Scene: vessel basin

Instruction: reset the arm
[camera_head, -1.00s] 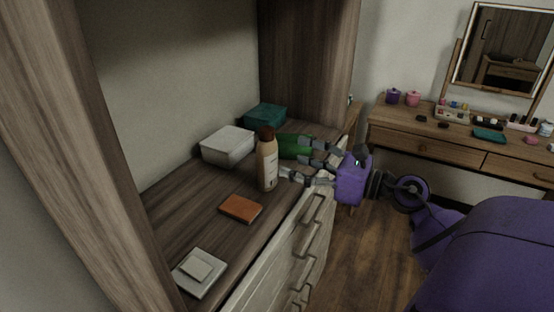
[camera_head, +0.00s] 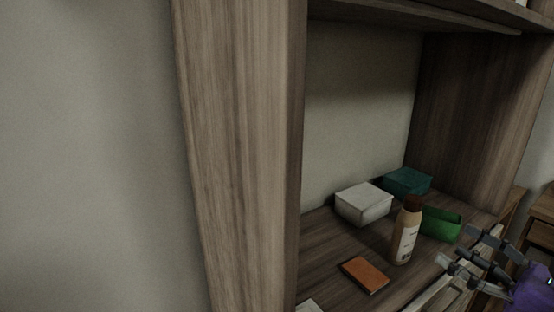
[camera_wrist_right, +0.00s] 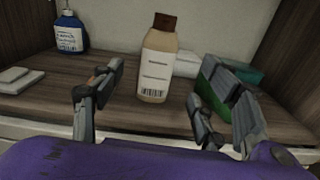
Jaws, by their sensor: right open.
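My right gripper (camera_head: 464,250) is open and empty at the front edge of the wooden shelf, its fingers pointing toward a tan bottle with a brown cap (camera_head: 405,236). The bottle stands upright, slightly apart from the fingertips in the head view. In the right wrist view, the two spread fingers of the gripper (camera_wrist_right: 158,85) frame the bottle (camera_wrist_right: 158,62), which stands beyond them. The purple wrist (camera_head: 530,292) is cut off at the lower right of the head view. My left gripper is not in view.
A blue bottle (camera_wrist_right: 69,33) shows in the wrist view. A thick upright panel (camera_head: 243,150) bounds the shelf's left.

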